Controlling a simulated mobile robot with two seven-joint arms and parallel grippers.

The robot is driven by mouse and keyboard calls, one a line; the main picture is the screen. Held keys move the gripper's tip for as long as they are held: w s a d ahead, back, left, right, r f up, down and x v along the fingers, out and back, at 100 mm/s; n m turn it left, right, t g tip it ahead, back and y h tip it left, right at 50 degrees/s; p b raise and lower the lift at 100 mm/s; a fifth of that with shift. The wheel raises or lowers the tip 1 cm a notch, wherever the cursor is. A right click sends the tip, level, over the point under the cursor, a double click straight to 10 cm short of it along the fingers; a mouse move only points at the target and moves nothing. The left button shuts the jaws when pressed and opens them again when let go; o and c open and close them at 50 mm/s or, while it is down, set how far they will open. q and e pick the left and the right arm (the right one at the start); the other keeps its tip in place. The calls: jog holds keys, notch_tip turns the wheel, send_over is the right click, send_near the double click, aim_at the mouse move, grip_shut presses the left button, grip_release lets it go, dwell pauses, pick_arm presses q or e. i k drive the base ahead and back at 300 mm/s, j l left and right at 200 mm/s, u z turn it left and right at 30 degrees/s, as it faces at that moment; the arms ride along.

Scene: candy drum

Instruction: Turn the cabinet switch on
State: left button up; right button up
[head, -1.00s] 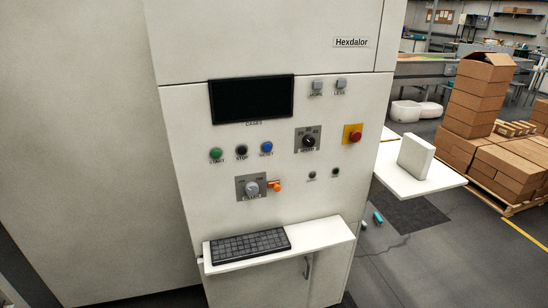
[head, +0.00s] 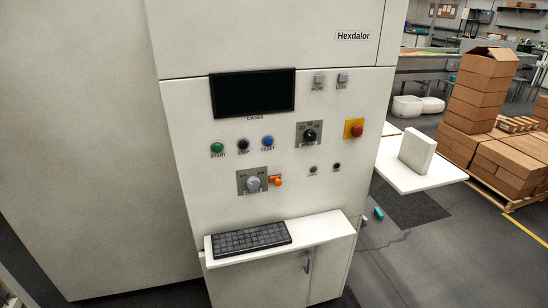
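The cabinet (head: 330,220) is a tall off-white box marked Hexdalor, with a control panel on its front. A grey rotary switch (head: 253,183) sits on a grey plate at the lower left of the panel. Small lettering is on its plate, too small to read surely. An orange part (head: 277,181) sticks out just right of the switch. A black knob (head: 310,135) sits on another plate higher up to the right. Neither of my grippers shows in the head view.
Green, black and blue buttons and a red button (head: 356,130) on yellow surround the switch. A keyboard (head: 250,241) lies on a shelf (head: 330,231) jutting out below. A white side table (head: 430,178) stands right. Cartons (head: 480,95) are stacked beyond it.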

aim_at(252, 183)
jog(key=i+u, duration=0.5)
jog(key=i, duration=0.15)
jog(key=i+l+u, duration=0.15)
jog(key=i+u, duration=0.3)
jog(key=i, duration=0.2)
